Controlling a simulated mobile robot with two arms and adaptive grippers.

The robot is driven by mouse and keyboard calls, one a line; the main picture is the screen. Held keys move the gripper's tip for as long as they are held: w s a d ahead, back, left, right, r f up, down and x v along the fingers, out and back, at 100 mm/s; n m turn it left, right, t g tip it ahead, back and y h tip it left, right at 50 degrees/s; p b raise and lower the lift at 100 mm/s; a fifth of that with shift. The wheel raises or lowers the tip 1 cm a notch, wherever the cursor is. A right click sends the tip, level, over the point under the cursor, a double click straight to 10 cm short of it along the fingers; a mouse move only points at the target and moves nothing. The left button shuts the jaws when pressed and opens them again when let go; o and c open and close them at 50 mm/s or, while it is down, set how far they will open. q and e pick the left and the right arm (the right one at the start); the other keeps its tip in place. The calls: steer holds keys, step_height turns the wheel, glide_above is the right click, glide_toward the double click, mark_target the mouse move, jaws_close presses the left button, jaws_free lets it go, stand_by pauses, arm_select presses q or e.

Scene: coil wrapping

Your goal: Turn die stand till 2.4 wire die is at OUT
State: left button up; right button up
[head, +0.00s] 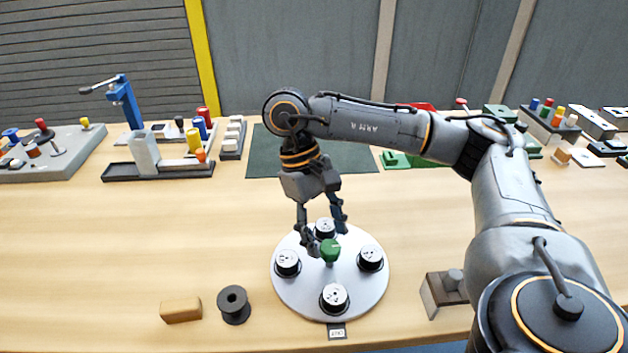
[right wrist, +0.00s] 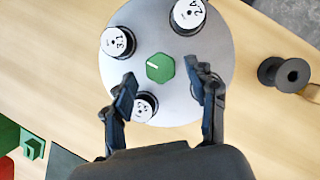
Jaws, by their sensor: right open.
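The die stand (head: 300,300) is a round pale disc with a green knob (head: 330,251) at its centre and wire dies around it. The front die (head: 333,297) is the one nearest the OUT plate (head: 337,331). In the right wrist view this seems to be the top die (right wrist: 188,14), whose mark looks like 2.4. Another die (right wrist: 118,42) there looks like 1.5; the other marks are unclear. My right gripper (head: 327,237) is open above the stand. In the right wrist view the green knob (right wrist: 159,67) lies between its fingertips (right wrist: 160,75). My left gripper is out of view.
A dark spool (head: 234,304) and a tan block (head: 181,310) lie left of the stand. A grey block fixture (head: 440,293) stands to its right. A dark green mat (head: 262,155) and several fixtures line the back. The left table middle is clear.

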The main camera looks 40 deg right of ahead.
steer(key=v, duration=1)
steer(key=shift+w+r, duration=0.1)
steer(key=shift+w, duration=0.05)
stand_by(0.3)
